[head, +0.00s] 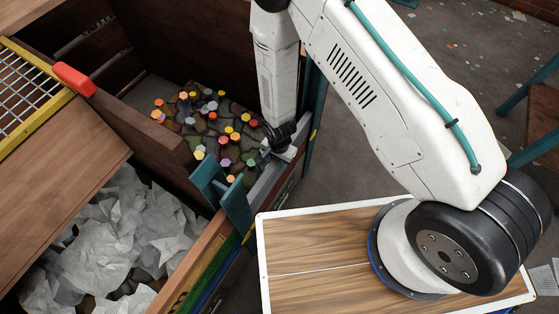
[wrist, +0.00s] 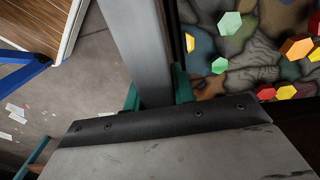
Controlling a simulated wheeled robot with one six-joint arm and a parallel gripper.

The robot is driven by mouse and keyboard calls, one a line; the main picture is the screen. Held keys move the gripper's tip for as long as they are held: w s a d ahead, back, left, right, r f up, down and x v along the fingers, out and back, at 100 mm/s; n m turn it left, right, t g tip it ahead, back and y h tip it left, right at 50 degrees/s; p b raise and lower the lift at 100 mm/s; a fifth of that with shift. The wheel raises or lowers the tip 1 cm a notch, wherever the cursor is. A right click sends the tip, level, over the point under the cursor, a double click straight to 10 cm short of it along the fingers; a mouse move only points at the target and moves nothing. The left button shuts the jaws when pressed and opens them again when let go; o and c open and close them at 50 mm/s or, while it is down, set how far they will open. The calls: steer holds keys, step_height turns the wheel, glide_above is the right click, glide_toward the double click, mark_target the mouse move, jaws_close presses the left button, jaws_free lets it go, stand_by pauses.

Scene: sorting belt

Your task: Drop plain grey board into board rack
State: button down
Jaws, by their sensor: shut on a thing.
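My gripper (head: 273,148) points down over the grey rail at the front of the belt bins, and is shut. A small light grey piece (head: 289,154) shows at its jaws, seemingly the plain grey board; most of it is hidden. A teal bracket with upright plates, which looks like the board rack (head: 237,205), sits on the rail just lower left of my gripper.
A wooden bin (head: 165,133) holds dark lumps with several coloured hexagonal pieces. A nearer bin holds crumpled white paper (head: 110,235). A wood-topped tray with a white rim (head: 315,240) lies under my arm.

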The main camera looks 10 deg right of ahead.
step_height(320, 180, up, 47)
steer(key=shift+f, duration=0.15)
stand_by(0.6)
steer(key=shift+d, duration=0.1)
